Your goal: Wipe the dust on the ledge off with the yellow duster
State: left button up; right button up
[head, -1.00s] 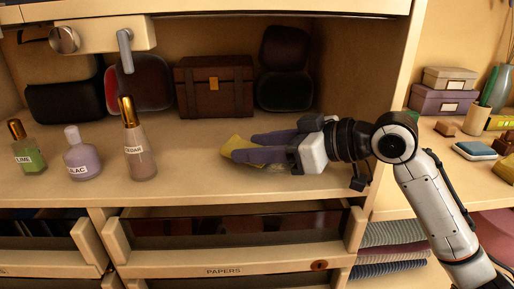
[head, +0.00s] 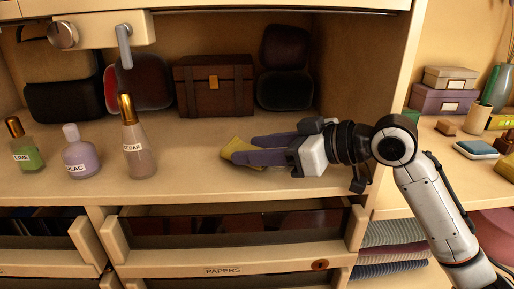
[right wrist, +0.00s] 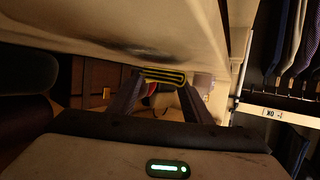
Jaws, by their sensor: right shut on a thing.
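The yellow duster (head: 229,151) is in the fingers of my right gripper (head: 240,151), low over the wooden ledge (head: 200,185) inside the open cabinet. In the right wrist view the duster (right wrist: 165,76) shows as a yellow-and-dark striped edge between the fingertips, and the gripper (right wrist: 160,88) is shut on it. A dark smudge (right wrist: 135,50), which looks like dust, lies on the pale surface just beyond the duster in that view. I cannot make out dust in the head view. Whether the duster touches the ledge is unclear. My left gripper is not in view.
Three bottles, green (head: 27,155), lilac (head: 80,158) and cedar (head: 138,150), stand on the ledge's left. A brown chest (head: 214,88) and dark bags stand behind. An open drawer (head: 230,250) is below. The ledge between the cedar bottle and the duster is clear.

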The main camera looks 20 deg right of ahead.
jog(key=shift+f+b, duration=0.35)
jog(key=shift+f, duration=0.45)
